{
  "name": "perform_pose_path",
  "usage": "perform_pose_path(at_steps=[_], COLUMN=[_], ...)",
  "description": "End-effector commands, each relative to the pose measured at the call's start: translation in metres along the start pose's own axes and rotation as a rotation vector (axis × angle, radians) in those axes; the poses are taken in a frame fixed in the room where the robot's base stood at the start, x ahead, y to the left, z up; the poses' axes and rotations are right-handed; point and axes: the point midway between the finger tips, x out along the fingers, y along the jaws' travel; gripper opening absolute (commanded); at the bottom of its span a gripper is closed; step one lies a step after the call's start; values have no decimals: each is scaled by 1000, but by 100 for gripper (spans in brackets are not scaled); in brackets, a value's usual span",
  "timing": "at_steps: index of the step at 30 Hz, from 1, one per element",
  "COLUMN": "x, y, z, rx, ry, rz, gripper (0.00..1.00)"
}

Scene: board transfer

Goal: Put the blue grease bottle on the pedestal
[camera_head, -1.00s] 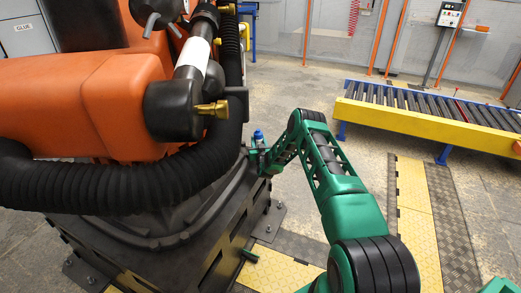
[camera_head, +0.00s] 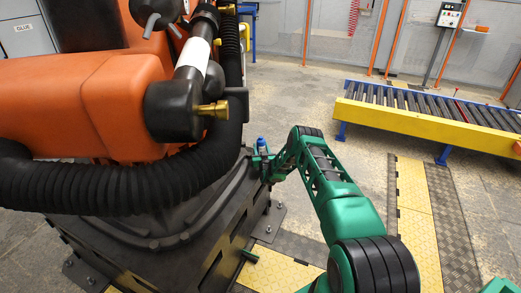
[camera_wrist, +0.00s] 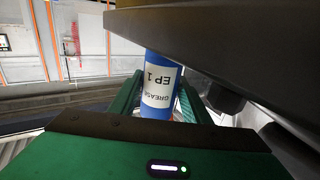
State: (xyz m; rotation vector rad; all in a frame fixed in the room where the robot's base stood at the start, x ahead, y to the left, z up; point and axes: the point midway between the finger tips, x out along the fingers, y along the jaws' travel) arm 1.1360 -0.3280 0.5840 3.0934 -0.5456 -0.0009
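The blue grease bottle (camera_head: 261,143) shows small at the end of my green arm, by the edge of the black pedestal (camera_head: 180,232) under the orange machine. In the wrist view the bottle (camera_wrist: 160,85) is blue with a white label reading "GREASE EP 1", upside down in the picture. My gripper (camera_head: 262,157) is shut on it; in the wrist view the gripper's green fingers (camera_wrist: 160,98) lie on both sides of the bottle. Its lower end is hidden by the gripper body. I cannot tell whether the bottle touches the pedestal.
The orange machine (camera_head: 110,95) and its thick black hose (camera_head: 120,190) stand over the pedestal, close to my gripper. A roller conveyor (camera_head: 430,115) with a yellow side is at the right. Yellow and dark floor plates (camera_head: 415,200) lie in front. Open floor lies between.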

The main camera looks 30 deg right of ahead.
Motion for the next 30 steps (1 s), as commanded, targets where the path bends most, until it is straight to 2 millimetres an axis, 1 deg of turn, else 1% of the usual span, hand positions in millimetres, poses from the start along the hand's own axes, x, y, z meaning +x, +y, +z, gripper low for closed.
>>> perform_pose_path(at_steps=[11, 14, 17, 20, 30], x=[0, -5, -14, -28, -87], y=[0, -1, -1, -1, -2], z=[-2, -2, -2, -2, -2], rx=[0, 0, 1, 0, 0], ry=[1, 0, -2, -2, -2], rz=[0, -1, -2, -2, -2], gripper=[56, 56, 56, 56, 56])
